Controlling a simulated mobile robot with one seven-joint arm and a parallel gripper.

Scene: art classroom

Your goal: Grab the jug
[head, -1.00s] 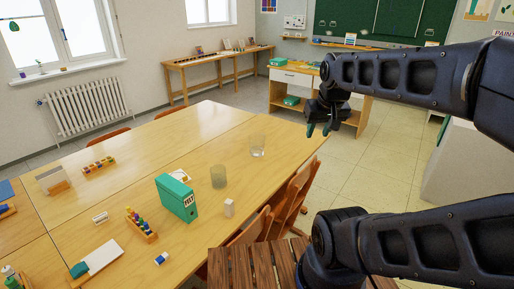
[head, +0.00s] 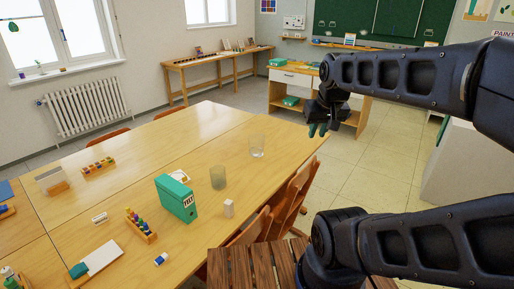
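Two see-through vessels stand upright on the wooden table: a greyish glass vessel (head: 218,177) beside the green binder and a clear glass vessel (head: 257,146) nearer the table's far right edge. No handle or spout is clear on either, so I cannot tell which one is the jug. My gripper (head: 317,131) hangs in the air at the end of my arm, to the right of the clear vessel in the picture and apart from both. Nothing shows held.
The table (head: 200,130) also bears a green binder (head: 176,198), a small white block (head: 229,208), a rack of coloured pegs (head: 141,225) and a blue-and-white eraser (head: 161,259). Wooden chairs (head: 297,195) stand at its right edge. Floor is free beyond them.

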